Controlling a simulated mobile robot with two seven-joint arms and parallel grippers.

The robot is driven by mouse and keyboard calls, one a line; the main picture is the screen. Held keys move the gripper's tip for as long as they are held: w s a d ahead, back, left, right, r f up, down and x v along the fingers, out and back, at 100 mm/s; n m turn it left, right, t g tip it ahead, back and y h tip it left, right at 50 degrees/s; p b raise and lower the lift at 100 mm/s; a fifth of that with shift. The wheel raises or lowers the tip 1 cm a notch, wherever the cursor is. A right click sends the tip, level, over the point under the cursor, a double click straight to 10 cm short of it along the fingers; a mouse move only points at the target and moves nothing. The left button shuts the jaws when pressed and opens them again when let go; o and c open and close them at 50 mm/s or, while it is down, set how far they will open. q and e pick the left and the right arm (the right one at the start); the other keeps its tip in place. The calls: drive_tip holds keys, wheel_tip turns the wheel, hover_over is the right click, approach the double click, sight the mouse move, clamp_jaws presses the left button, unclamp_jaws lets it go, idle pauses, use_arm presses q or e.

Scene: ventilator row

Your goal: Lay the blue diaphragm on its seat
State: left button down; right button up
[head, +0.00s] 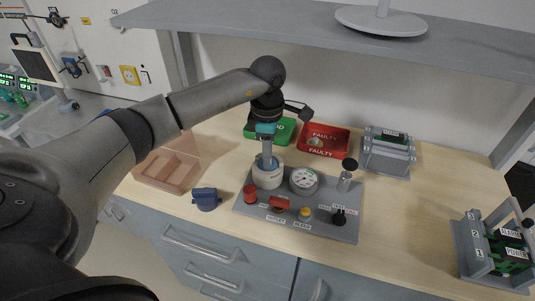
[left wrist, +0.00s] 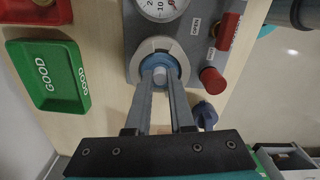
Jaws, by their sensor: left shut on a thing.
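The blue diaphragm (left wrist: 159,59) shows in the left wrist view as a blue disc inside the pale round rim of the seat (left wrist: 147,45). In the head view the diaphragm (head: 266,163) is a small blue patch at the top of the white cylindrical seat (head: 268,180). My left gripper (head: 267,154) points down over the seat. In the left wrist view its fingers (left wrist: 160,78) are shut on the diaphragm's grey centre. I cannot tell whether the diaphragm touches the seat. My right gripper is not in view.
The grey panel (head: 325,226) carries a gauge (head: 303,180), a red knob (head: 250,193) and other controls. A dark blue part (head: 206,199) and an open tan box (head: 170,168) are at left. Green (head: 285,129) and red (head: 324,140) trays stand behind, below a shelf (head: 270,17).

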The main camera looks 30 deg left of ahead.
use_arm(q)
drive_tip(key=shift+f, duration=0.25)
drive_tip(key=shift+f+b, duration=0.4)
drive_tip(key=shift+b, duration=0.15)
drive_tip(key=c, duration=0.7)
unclamp_jaws()
drive_tip(key=shift+w+r+p, duration=0.1)
drive_tip(key=shift+r+p, duration=0.55)
drive_tip(key=shift+r, duration=0.15)
drive_tip(key=shift+r+p, duration=2)
drive_tip(key=shift+r, duration=0.8)
drive_tip(key=shift+f, duration=0.1)
